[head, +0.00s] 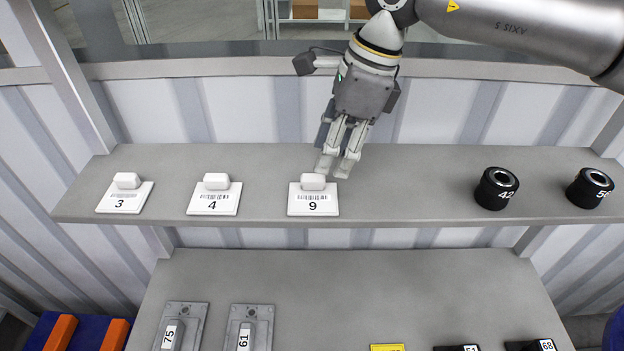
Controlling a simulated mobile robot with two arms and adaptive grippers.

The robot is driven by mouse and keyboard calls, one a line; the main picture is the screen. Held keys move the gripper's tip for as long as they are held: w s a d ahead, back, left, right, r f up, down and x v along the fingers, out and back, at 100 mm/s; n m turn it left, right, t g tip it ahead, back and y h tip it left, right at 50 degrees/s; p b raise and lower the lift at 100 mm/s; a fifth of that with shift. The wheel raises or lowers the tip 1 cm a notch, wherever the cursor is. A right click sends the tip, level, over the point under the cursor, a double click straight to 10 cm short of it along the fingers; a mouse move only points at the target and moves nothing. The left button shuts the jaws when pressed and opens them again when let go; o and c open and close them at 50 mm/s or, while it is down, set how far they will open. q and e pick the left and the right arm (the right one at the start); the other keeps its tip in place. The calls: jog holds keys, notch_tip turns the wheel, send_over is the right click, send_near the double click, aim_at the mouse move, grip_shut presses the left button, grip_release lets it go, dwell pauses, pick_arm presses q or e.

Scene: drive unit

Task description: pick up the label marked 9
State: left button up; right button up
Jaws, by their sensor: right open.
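The label marked 9 (313,205) is a white plate with a barcode and a raised white grip block on its back part. It lies on the upper grey shelf, left of the middle. My right gripper (336,168) reaches down from the upper right and is open. Its fingertips are just behind and slightly right of the label's block, and they hold nothing. Whether a fingertip touches the block I cannot tell. My left gripper is not in view.
Labels marked 4 (214,202) and 3 (124,203) lie further left on the shelf (420,200). Black cylinders marked 42 (496,189) and another (590,188) stand at right. The lower shelf (340,290) holds grey parts marked 75 (181,326) and 61 (250,327).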

aim_at(314, 176)
jog(key=shift+a, duration=0.2)
jog(key=shift+s+a+r, duration=0.1)
jog(key=shift+a, duration=0.1)
jog(key=p+x, duration=0.1)
jog(key=x, duration=0.1)
jog(key=p+x, duration=0.1)
jog(key=x, duration=0.1)
jog(key=shift+a, duration=0.45)
jog(key=shift+f, duration=0.6)
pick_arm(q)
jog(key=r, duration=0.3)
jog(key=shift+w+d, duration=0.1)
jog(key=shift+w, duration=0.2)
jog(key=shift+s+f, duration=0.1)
pick_arm(e)
grip_shut()
